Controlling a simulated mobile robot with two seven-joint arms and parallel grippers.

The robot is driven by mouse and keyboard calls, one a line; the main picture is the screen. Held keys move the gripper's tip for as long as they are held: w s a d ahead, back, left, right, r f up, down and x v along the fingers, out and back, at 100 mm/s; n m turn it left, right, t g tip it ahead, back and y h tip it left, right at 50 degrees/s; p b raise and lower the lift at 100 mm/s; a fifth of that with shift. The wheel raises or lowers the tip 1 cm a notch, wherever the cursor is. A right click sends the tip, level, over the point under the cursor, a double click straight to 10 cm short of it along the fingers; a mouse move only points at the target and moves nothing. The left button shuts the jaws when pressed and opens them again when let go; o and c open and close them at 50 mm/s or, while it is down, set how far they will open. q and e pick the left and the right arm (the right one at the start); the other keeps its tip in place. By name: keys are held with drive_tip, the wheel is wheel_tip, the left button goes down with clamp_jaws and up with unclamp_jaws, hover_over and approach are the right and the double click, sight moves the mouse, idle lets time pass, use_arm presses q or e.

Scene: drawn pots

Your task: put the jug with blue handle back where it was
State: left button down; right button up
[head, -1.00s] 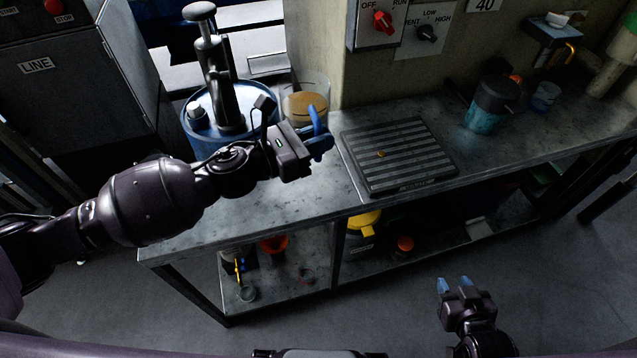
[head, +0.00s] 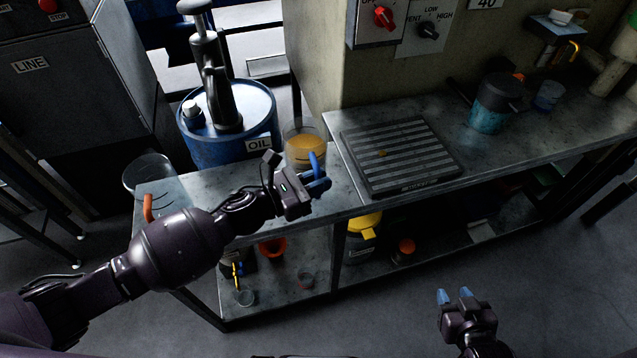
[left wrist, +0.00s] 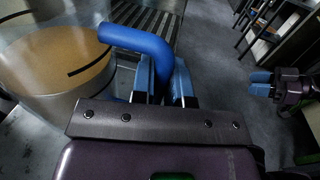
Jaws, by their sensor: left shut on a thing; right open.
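The jug with blue handle (head: 304,138) is clear and holds amber liquid. In the head view it is at the bench's back edge, left of the wall corner. In the left wrist view the jug (left wrist: 45,75) fills the upper left. My left gripper (head: 318,184) is shut on its blue handle (left wrist: 135,38), which stands between the fingers (left wrist: 163,80). The jug looks upright; whether its base touches the bench cannot be told. My right gripper (head: 455,297) is open and empty, in front of the bench; it also shows in the left wrist view (left wrist: 262,84).
A slatted tray (head: 402,180) lies on the bench (head: 240,188), right of the jug. A clear jug with orange handle (head: 150,172) stands at the left end. A blue oil drum (head: 205,150) with a pump is behind. A dark-topped jug (head: 490,118) stands at the right.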

use_arm(q)
drive_tip(key=shift+f, duration=0.55)
drive_tip(key=c, duration=1.1)
unclamp_jaws()
drive_tip(key=shift+r, duration=0.1)
drive_tip(key=shift+a, duration=0.15)
drive_tip(key=v, duration=1.1)
drive_tip(key=shift+s+a+b, duration=0.25)
drive_tip(key=shift+a+b, duration=0.05)
drive_tip(key=shift+b, duration=0.1)
drive_tip(key=shift+s, duration=0.1)
